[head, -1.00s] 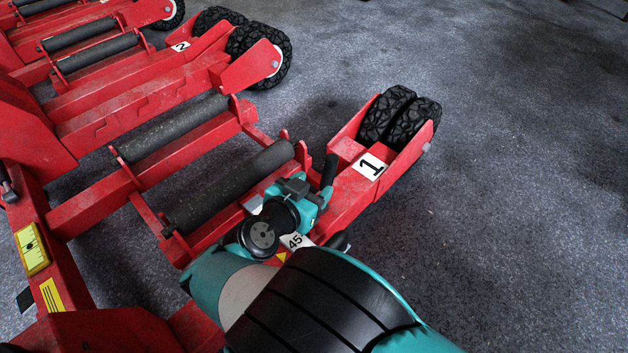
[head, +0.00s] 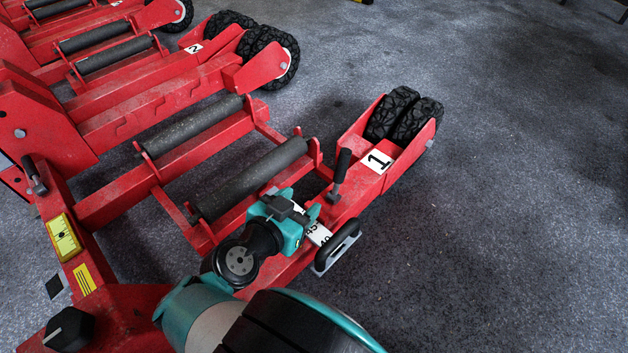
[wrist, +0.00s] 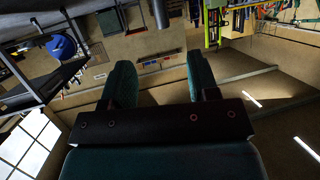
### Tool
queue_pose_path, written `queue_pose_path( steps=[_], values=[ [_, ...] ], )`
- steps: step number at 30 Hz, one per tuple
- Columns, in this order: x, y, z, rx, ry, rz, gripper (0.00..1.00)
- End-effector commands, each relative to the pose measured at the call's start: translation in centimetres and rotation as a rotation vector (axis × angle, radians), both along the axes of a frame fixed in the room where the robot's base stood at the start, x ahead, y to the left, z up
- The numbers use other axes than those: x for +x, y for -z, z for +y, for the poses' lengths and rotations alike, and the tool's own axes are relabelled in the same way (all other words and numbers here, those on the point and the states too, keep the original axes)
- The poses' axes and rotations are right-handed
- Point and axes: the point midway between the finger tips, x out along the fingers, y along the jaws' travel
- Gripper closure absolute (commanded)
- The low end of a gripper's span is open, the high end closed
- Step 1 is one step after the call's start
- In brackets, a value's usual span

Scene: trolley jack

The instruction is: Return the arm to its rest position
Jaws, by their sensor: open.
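My gripper shows in the head view (head: 312,214) as a teal and black unit at the end of my arm, over the red frame of the trolley jack (head: 222,133). In the wrist view, its two teal fingers (wrist: 162,82) stand apart with nothing between them. The wrist camera looks across the room, away from the jack. In the head view, my arm comes in from the bottom edge and hides part of the frame.
A black lever (head: 341,172) stands near the number 1 plate (head: 378,161). A black-and-grey handle (head: 337,248) and a white scale strip (head: 318,233) lie close to my gripper. A black knob (head: 70,328) sits lower left. The grey floor (head: 510,200) at right is clear.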

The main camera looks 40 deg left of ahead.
Motion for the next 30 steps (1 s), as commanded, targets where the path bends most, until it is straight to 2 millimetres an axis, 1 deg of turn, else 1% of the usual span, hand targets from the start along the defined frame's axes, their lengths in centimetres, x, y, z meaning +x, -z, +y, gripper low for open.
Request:
queue_pose_path(
  steps=[6, 8, 11, 14, 15, 17, 18, 20, 21, 22, 23, 24, 26, 27, 29, 30],
  values=[
    [0.2, -0.1, -0.1, -0.001, 0.003, 0.001, 0.45],
    [0.7, -0.5, -0.2, -0.006, 0.008, 0.013, 0.45],
    [3.1, -2.3, -0.9, -0.034, 0.032, 0.080, 0.45],
    [7.2, -5.6, -2.9, -0.087, 0.060, 0.212, 0.45],
    [9.0, -7.1, -4.2, -0.110, 0.066, 0.281, 0.45],
    [11.5, -9.5, -6.7, -0.145, 0.067, 0.389, 0.45],
    [12.7, -11.0, -8.5, -0.163, 0.059, 0.459, 0.45],
    [14.2, -13.5, -11.4, -0.184, 0.039, 0.559, 0.45],
    [14.8, -15.1, -13.5, -0.191, 0.020, 0.623, 0.45],
    [15.1, -16.3, -15.2, -0.196, 0.003, 0.670, 0.45],
    [15.3, -17.5, -16.8, -0.199, -0.017, 0.715, 0.45],
    [15.2, -19.1, -19.0, -0.201, -0.047, 0.770, 0.45],
    [14.7, -21.4, -22.3, -0.198, -0.103, 0.847, 0.45],
    [14.0, -23.0, -24.5, -0.193, -0.143, 0.892, 0.45],
    [12.5, -25.1, -27.5, -0.183, -0.212, 0.949, 0.45],
    [11.2, -26.4, -29.4, -0.177, -0.259, 0.982, 0.45]
  ],
)
